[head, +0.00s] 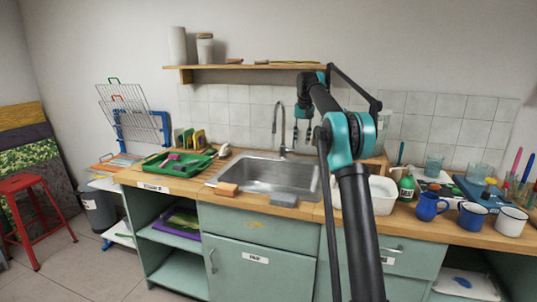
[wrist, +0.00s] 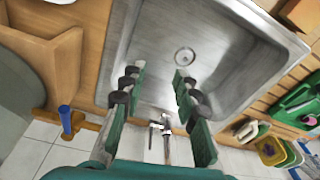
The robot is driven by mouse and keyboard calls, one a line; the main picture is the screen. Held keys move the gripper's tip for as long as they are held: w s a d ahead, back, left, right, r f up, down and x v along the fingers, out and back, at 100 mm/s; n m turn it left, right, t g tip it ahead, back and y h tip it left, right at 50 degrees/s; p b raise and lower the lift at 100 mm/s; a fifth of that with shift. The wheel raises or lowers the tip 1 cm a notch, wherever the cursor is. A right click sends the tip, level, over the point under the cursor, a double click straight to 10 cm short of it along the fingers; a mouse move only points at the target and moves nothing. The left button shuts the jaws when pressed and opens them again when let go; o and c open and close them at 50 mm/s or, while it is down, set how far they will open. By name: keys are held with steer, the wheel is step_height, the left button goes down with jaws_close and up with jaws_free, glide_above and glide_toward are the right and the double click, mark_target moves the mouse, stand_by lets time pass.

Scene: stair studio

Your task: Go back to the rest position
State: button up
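My gripper (head: 302,138) hangs from my raised arm in the head view, above the right side of the sink and right of the tap. In the wrist view its two fingers (wrist: 155,82) are spread apart with nothing between them. The metal sink basin (wrist: 150,55) and its drain (wrist: 185,57) show beyond the fingers. The tap (wrist: 166,142) shows between the finger bases. The steel sink (head: 262,176) is set in the wooden counter.
A green tray (head: 165,168) lies left of the sink. A white tub (head: 383,196), a green bottle (head: 407,187), a blue mug (head: 430,206) and other mugs stand to the right. A wooden shelf (head: 285,67) runs above. A red stool (head: 22,190) stands on the floor at left.

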steer(key=s+d+f+t, duration=0.1)
steer(key=s+f, duration=0.8)
steer(key=s, duration=0.8)
steer(key=s+d+f, duration=0.2)
steer(key=s+f, duration=0.8)
steer(key=s, duration=0.8)
steer(key=s+d+f+n+t, duration=0.1)
steer(key=s+f, duration=0.8)
steer(key=s, duration=0.9)
steer(key=shift+s+d+f+t, duration=0.15)
steer(key=shift+s+f+t, duration=0.05)
steer(key=shift+t, duration=0.1)
steer(key=shift+o, duration=0.3)
